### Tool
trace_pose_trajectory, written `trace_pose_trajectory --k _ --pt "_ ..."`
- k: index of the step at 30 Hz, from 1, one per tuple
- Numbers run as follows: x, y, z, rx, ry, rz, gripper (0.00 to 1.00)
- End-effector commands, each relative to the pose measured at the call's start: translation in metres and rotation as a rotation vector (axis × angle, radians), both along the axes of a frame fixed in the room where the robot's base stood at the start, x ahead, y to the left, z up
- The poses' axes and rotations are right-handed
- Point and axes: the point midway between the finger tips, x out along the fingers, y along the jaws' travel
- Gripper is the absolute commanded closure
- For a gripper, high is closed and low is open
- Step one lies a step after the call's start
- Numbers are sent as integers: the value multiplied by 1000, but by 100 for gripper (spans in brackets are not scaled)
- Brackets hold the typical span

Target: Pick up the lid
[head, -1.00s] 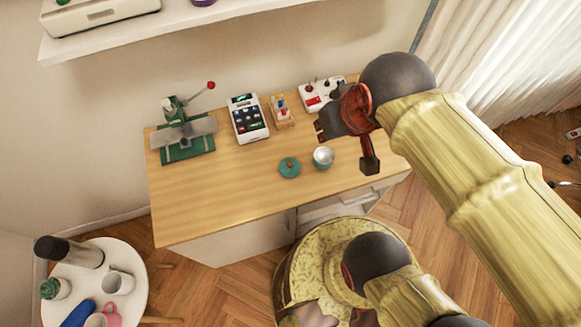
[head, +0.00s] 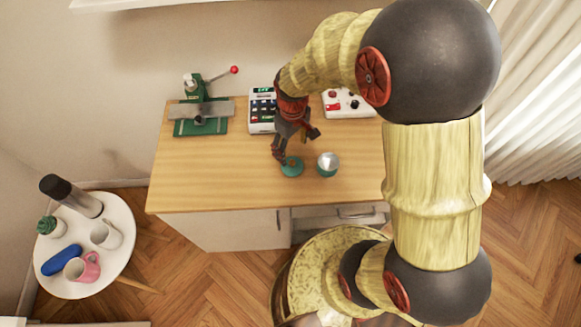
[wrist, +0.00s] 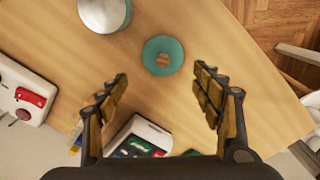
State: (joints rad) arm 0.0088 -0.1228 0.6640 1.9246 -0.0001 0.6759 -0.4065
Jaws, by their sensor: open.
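The lid is a round teal disc (head: 291,166) lying on the wooden table. In the wrist view the lid (wrist: 163,55) shows a brown centre and lies ahead of the fingertips, between their lines. A teal pot with a silvery top (head: 328,164) stands just right of the lid in the head view; it also shows in the wrist view (wrist: 104,12). My gripper (head: 281,157) is at the lid's upper left in the head view. In the wrist view my gripper (wrist: 160,78) has its two fingers wide apart with nothing between them.
A card terminal or register (head: 263,110) and a white box with red buttons (head: 348,103) stand behind. A green press (head: 203,105) is at the back left. The table's front (head: 220,195) is clear. A round white side table (head: 118,215) holds cups and a flask.

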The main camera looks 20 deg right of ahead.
Motion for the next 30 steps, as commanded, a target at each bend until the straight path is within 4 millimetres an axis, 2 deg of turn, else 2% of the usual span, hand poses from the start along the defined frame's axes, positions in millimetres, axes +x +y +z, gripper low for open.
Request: trace_pose_trajectory --k 6,11,21,28,30 --pt "-1 0 -22 1 1 8 21" --pt "-3 1 -32 0 0 7 21" --pt "-9 3 -76 0 1 6 21" --pt "-8 3 -76 0 -1 6 21" --pt "-8 3 -76 0 -1 6 24"
